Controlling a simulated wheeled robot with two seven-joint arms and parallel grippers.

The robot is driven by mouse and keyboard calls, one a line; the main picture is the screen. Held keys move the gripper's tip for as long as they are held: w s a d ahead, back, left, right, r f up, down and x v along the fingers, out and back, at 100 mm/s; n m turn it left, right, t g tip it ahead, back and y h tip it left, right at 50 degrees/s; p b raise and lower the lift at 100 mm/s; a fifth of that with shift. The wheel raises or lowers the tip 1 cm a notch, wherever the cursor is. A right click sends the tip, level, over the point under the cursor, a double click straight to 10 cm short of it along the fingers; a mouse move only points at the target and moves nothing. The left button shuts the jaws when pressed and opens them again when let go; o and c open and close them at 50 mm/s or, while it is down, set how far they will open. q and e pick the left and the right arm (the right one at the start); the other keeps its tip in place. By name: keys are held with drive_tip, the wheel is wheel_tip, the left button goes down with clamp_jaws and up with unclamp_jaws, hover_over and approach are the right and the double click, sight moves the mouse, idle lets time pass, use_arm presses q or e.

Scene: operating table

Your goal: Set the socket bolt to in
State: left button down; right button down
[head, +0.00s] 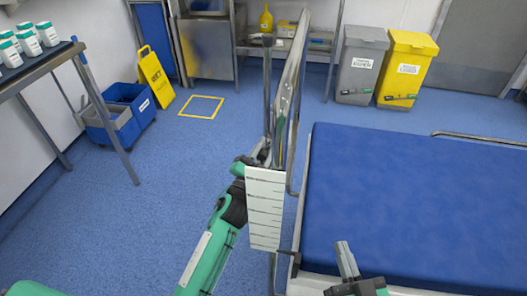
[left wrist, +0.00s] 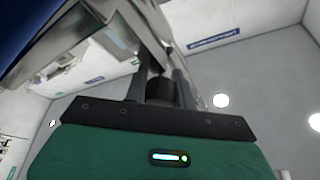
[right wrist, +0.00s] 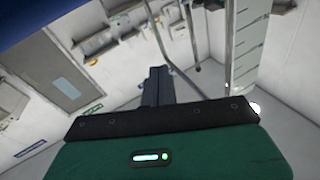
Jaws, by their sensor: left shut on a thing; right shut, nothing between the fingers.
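In the left wrist view my left gripper (left wrist: 160,88) is shut on a short dark round knob, which looks like the socket bolt (left wrist: 160,92). Metal bars lie just beyond the knob. In the head view my left gripper (head: 263,154) is at the upright metal frame left of the operating table, partly behind a white ruled plate (head: 265,212). The bolt cannot be made out there, and how far in it sits cannot be told. My right gripper (head: 346,260) is shut and empty over the near left part of the table; its closed fingers show in the right wrist view (right wrist: 155,86).
The operating table's blue mattress (head: 415,200) fills the right side. A blue cart (head: 120,110) and a yellow floor sign (head: 155,75) stand at the left. Grey (head: 360,65) and yellow bins (head: 405,70) stand at the back. The blue floor left of the frame is mostly clear.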

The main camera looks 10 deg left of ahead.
use_arm(q)
drive_tip(key=c, duration=1.4)
unclamp_jaws()
drive_tip(key=shift+o, duration=1.3)
drive_tip(key=shift+w, duration=0.1)
use_arm(e)
drive_tip(key=shift+w+r, duration=0.15)
use_arm(q)
drive_tip(key=shift+s+a+f, duration=0.1)
drive_tip(key=shift+s+f, duration=0.15)
drive_tip(key=shift+s, duration=0.25)
drive_tip(key=v, duration=1.2)
drive_tip(key=shift+s+p, duration=0.3)
drive_tip(key=shift+s, duration=0.05)
use_arm(e)
drive_tip(key=shift+s+a+f+g, duration=0.15)
drive_tip(key=shift+s+f+g, duration=0.2)
drive_tip(key=shift+f, duration=0.3)
drive_tip(key=shift+s+a+f+g, duration=0.1)
drive_tip(key=shift+s+f+g, duration=0.05)
drive_tip(key=shift+f+g, duration=0.4)
use_arm(q)
drive_tip(key=shift+a+f, duration=0.1)
use_arm(e)
drive_tip(key=shift+w, duration=0.2)
use_arm(q)
drive_tip(key=shift+s, duration=0.1)
use_arm(e)
drive_tip(key=shift+s, duration=0.1)
